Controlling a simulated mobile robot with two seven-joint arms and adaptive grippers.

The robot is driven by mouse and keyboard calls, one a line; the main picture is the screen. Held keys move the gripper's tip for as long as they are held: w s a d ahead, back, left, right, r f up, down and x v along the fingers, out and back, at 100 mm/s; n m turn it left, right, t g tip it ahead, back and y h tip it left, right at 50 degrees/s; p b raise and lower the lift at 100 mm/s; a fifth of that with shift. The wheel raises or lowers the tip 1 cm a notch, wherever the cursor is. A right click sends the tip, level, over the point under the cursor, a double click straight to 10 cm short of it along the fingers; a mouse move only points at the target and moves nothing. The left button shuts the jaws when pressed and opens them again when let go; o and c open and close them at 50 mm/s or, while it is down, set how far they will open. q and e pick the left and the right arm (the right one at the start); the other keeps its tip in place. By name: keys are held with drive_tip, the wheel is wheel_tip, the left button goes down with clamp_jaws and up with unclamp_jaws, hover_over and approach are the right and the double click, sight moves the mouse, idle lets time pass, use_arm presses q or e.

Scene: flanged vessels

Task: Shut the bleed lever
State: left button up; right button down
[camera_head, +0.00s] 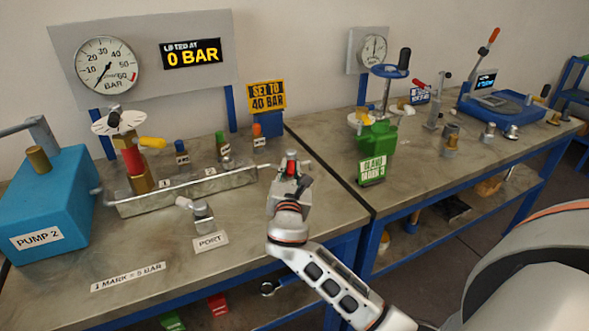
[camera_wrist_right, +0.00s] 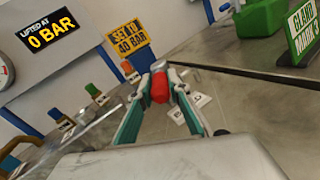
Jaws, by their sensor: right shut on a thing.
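The bleed lever shows as a red grip (camera_wrist_right: 160,87) between the fingers of my right gripper (camera_wrist_right: 168,72) in the right wrist view. The gripper is shut on it, with one finger on each side. In the head view, my right gripper (camera_head: 289,180) is at the right end of the metal manifold block (camera_head: 185,190), and a little red (camera_head: 291,168) shows at its tip. The rest of the lever is hidden by the gripper, so I cannot tell its angle. A partly covered white label (camera_wrist_right: 199,101) lies on the bench beside the fingers. My left gripper is not in view.
A blue pump box (camera_head: 50,205) stands at left. The "0 BAR" display (camera_head: 192,53) and a gauge (camera_head: 105,65) are behind. A green "GLAND" block (camera_head: 377,140) is on the right bench.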

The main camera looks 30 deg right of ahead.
drive_tip(key=a+m+g+h, duration=0.1)
drive_tip(key=w+m+g+h+b, duration=0.1)
drive_tip(key=m+g+h, duration=0.1)
drive_tip(key=shift+w+a+f+h, duration=0.1)
drive_tip(key=shift+w+a+h, duration=0.1)
drive_tip(key=shift+a+h, duration=0.15)
drive_tip(key=shift+w+a+m+g+h+b, duration=0.2)
drive_tip(key=shift+w+m+g+h+b, duration=0.1)
drive_tip(key=shift+m+g+h, duration=0.25)
drive_tip(key=shift+w+a+m+g+h+b, duration=0.2)
drive_tip(key=shift+m+g+h+b, duration=0.1)
drive_tip(key=shift+m+g, duration=0.25)
drive_tip(key=shift+g, duration=0.3)
drive_tip(key=c, duration=1.9)
unclamp_jaws()
drive_tip(key=shift+d, duration=0.1)
wheel_tip(320, 180, up, 10)
